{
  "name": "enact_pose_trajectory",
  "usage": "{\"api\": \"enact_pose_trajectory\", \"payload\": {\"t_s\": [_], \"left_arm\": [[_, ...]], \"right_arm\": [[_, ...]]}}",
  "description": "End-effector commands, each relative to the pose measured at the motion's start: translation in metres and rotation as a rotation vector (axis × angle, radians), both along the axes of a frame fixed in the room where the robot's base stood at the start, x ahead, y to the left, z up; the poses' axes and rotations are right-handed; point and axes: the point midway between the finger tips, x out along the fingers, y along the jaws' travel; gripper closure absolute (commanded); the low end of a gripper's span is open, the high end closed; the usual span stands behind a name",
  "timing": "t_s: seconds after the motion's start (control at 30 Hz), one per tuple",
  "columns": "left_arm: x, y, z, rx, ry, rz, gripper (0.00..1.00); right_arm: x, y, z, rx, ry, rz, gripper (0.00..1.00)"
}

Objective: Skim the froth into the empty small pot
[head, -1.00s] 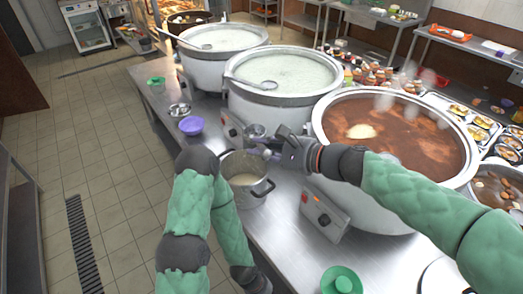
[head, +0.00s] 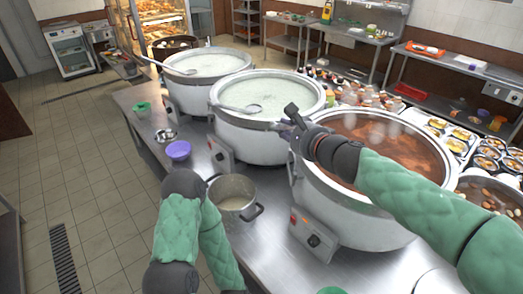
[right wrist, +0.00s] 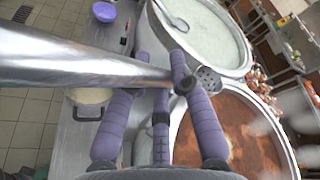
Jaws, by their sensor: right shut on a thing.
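The small pot (head: 236,204) stands on the steel counter with pale contents inside; its rim area also shows in the right wrist view (right wrist: 88,97). The large brown-broth pot (head: 345,205) stands to its right. Its brown surface (right wrist: 235,130) shows lighter patches; my right arm covers part of it in the head view. My right gripper (head: 292,121) is over that pot's left rim. In the right wrist view it is shut on a metal handle (right wrist: 80,68); a perforated skimmer head (right wrist: 208,79) shows beyond the fingers. My left gripper is out of view.
Two large pots of pale congee (head: 265,150) (head: 195,98) stand behind, each with a ladle across it. A purple bowl (head: 178,150), metal bowls (head: 166,135) and a green cup (head: 142,109) sit at the counter's left. Food trays (head: 490,155) fill the right.

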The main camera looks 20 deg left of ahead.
Motion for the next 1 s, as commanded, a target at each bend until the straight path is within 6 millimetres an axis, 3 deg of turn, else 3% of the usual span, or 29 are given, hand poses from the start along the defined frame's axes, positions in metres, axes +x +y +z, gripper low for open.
{"api": "enact_pose_trajectory", "payload": {"t_s": [0.2,0.4,0.67,1.0], "left_arm": [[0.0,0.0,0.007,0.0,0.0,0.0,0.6],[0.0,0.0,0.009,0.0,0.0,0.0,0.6],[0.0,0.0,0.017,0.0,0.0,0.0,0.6],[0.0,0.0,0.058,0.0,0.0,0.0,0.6]], "right_arm": [[0.04,-0.047,0.032,0.021,0.002,-0.264,1.0],[0.057,-0.081,0.046,0.035,0.011,-0.425,1.0],[0.064,-0.095,0.053,0.045,0.029,-0.488,1.0],[0.077,-0.103,0.057,0.074,0.121,-0.489,1.0]]}}
